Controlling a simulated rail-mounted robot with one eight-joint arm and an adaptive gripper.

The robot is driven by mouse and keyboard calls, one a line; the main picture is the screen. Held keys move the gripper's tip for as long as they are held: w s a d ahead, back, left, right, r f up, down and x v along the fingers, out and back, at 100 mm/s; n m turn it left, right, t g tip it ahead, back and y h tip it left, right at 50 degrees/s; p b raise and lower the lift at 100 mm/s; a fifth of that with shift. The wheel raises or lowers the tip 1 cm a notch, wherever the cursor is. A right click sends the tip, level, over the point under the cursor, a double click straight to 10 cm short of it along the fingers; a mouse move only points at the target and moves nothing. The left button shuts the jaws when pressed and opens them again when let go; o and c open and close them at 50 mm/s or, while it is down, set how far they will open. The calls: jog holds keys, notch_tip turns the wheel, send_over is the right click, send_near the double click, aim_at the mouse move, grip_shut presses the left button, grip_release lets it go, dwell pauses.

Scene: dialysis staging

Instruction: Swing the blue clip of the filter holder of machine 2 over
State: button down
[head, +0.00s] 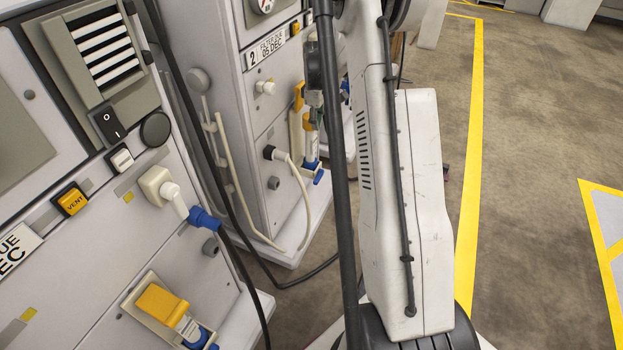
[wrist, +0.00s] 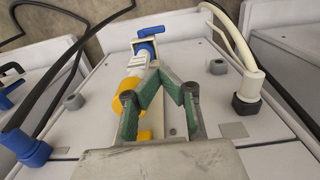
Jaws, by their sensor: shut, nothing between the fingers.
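Machine 2 (head: 262,85) carries the label 2 in the head view. Its filter holder (head: 295,135) is on the front panel, with a white filter (head: 310,147) and yellow parts. The blue clip (head: 319,177) is at the holder's lower end. My gripper (wrist: 157,72) is shut and empty, with green fingers over the near part of the holder, short of the clip. They hide part of the filter (wrist: 140,66). My gripper (head: 314,108) is small and partly hidden in the head view.
A nearer machine (head: 90,240) stands at the left with its own yellow-and-blue holder (head: 160,305). A pale hose (wrist: 230,35) and its black-based connector (wrist: 247,95) are right of my fingers. Dark hoses run at the left. Open floor (head: 535,110) lies at the right.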

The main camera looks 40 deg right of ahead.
aim_at(316, 180)
jog(key=f+b, duration=0.4)
jog(key=f, duration=0.8)
jog(key=f+b, duration=0.3)
jog(key=f, duration=0.9)
jog(key=shift+d+f+b, duration=0.2)
jog(key=shift+f+b, duration=0.2)
